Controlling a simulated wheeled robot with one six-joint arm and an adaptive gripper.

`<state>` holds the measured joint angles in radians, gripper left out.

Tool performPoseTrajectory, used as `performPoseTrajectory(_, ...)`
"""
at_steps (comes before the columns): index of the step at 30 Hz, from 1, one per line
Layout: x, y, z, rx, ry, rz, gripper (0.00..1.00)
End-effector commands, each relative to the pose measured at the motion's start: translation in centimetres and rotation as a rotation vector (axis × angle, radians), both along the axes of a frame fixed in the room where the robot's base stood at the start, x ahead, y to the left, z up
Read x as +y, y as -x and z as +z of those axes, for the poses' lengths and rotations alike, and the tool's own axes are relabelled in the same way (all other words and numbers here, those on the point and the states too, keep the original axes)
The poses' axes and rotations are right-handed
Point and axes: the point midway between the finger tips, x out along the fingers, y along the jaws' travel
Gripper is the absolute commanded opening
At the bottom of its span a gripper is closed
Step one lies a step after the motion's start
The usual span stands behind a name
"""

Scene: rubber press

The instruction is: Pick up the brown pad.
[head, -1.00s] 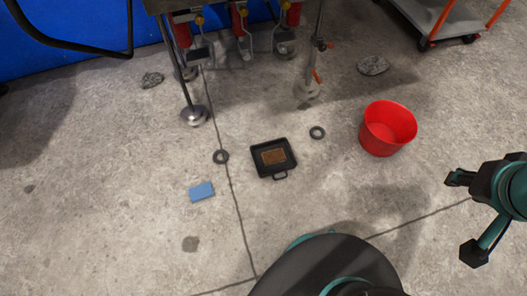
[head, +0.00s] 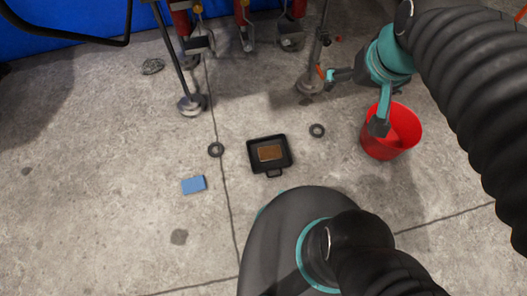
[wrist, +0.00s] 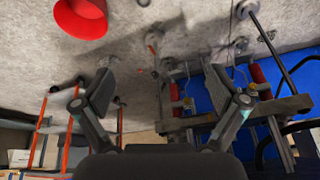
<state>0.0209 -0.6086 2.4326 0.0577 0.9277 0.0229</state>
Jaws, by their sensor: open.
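The brown pad (head: 270,153) lies flat in a small black tray (head: 283,167) with a handle, on the concrete floor in the middle of the head view. My gripper (head: 354,101) is open and empty, to the upper right of the tray and apart from it. In the head view one finger overlaps the red bucket; I cannot tell whether they touch. In the wrist view the two fingers of my gripper (wrist: 171,92) stand wide apart with nothing between them. The pad and tray do not show in the wrist view.
A red bucket (head: 405,135) stands right of the tray and shows in the wrist view (wrist: 80,18). Dark rings (head: 317,130) (head: 216,150) flank the tray. A blue block (head: 193,185) lies lower left. The press legs (head: 190,104) stand behind. Floor left of the block is clear.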

Motion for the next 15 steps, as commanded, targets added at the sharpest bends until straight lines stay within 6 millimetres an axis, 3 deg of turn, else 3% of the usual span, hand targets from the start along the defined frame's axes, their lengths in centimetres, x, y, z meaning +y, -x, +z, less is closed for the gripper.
performPoseTrajectory(8, 1.1, -6.0, -3.9, 0.213, -0.138, -0.097, 0.97)
performPoseTrajectory(15, 1.4, -11.0, -8.4, 0.386, -0.258, -0.200, 0.97)
